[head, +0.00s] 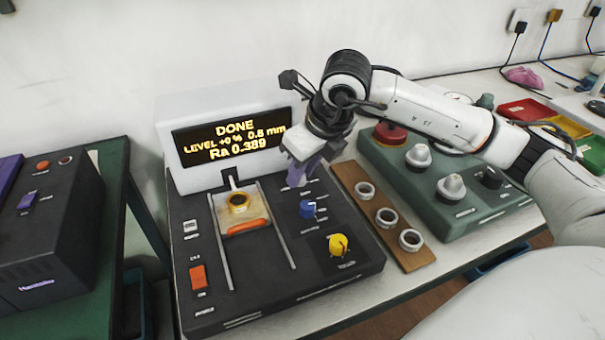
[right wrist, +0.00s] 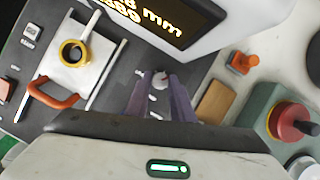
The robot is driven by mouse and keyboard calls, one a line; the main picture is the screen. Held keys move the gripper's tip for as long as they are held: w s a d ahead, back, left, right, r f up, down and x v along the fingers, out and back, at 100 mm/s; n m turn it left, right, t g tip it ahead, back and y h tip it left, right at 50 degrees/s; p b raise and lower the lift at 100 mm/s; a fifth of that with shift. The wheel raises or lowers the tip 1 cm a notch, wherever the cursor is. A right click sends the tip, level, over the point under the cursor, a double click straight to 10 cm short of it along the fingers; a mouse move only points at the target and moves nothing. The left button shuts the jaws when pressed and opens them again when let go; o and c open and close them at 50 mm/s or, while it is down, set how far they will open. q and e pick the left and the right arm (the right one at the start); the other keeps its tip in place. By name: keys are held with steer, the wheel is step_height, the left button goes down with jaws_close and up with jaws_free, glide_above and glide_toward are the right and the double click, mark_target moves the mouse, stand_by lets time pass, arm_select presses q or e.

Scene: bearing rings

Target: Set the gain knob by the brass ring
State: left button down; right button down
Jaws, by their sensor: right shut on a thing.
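The brass ring (head: 238,201) sits on the pale sliding stage of the black instrument (head: 262,278); it also shows in the right wrist view (right wrist: 73,52). The display (head: 231,137) reads "DONE", "LEVEL +0 %", "0.8 mm", "Ra 0.389". My right gripper (head: 299,178) reaches down to the panel below the display. In the right wrist view its purple fingers are shut on a small pale knob (right wrist: 160,80), which they largely hide. A blue knob (head: 308,209) and a yellow knob (head: 338,245) are nearer the front, untouched. Knob labels are too small to read. My left gripper is not in view.
A wooden strip (head: 407,259) with grey rings lies right of the instrument. Beyond it is a green box (head: 447,199) with a red button and pale knobs. A black device (head: 47,240) stands at left.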

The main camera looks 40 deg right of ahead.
steer(key=shift+m+h+b, duration=0.3)
steer(key=shift+m+h, duration=0.1)
steer(key=shift+m, duration=0.8)
steer(key=c, duration=1.5)
jaws_free()
steer(key=shift+c, duration=0.2)
steer(key=shift+r, duration=0.15)
steer(key=v, duration=1)
steer(key=shift+a, duration=0.25)
